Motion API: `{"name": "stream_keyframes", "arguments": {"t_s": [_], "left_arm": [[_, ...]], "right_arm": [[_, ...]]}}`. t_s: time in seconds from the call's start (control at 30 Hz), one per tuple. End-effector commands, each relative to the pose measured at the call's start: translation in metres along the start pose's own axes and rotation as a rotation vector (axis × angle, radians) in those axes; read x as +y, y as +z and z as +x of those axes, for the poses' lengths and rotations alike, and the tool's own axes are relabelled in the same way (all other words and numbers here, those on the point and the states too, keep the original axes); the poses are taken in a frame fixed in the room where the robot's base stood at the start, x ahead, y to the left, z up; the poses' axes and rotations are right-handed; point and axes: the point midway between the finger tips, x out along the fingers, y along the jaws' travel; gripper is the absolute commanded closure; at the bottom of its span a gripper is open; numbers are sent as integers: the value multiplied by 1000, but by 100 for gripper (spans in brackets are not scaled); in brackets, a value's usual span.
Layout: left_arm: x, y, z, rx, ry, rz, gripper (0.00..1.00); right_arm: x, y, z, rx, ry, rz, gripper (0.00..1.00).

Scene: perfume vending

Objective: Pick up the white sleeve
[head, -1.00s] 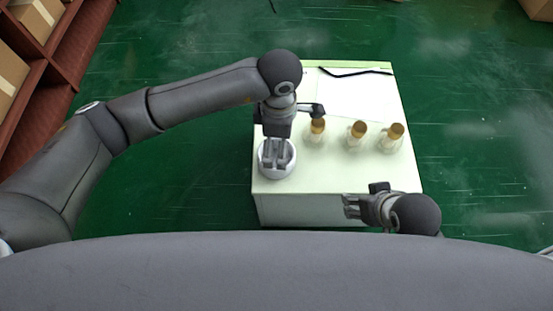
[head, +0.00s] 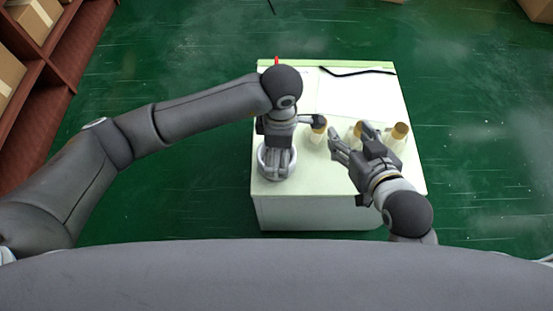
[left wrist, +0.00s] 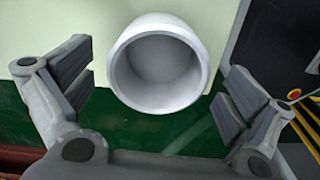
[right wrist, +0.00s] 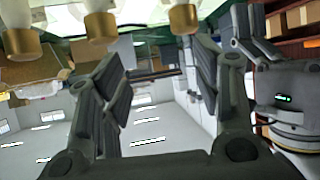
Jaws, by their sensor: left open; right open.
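The white sleeve (head: 263,170) is a round hollow cup shape near the front left corner of the table. In the left wrist view the sleeve (left wrist: 158,102) shows its round opening, between and beyond the spread fingers. My left gripper (head: 278,166) is open above it and partly hides it in the head view; the left wrist view shows no finger touching it. My right gripper (head: 348,136) is open and empty over the right part of the table, close to the gold-capped bottles.
Several gold-capped bottles stand on the pale table (head: 310,195): the left one (head: 317,135), the middle one (head: 354,131) and the right one (head: 398,135). A black strip (head: 357,71) lies at the back. Red shelves with boxes (head: 45,105) stand at far left.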

Motion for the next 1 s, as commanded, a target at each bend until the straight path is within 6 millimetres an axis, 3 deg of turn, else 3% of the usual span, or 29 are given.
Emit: {"name": "stream_keyframes", "arguments": {"t_s": [0.4,0.8,1.0], "left_arm": [[0,1,25,-1,0,0,0],[0,1,27,-1,0,0,0],[0,1,27,-1,0,0,26]], "right_arm": [[-9,-67,0,352,-21,2,42],[-11,-78,-4,408,-24,2,42],[-10,-78,-4,407,-24,2,42]]}}
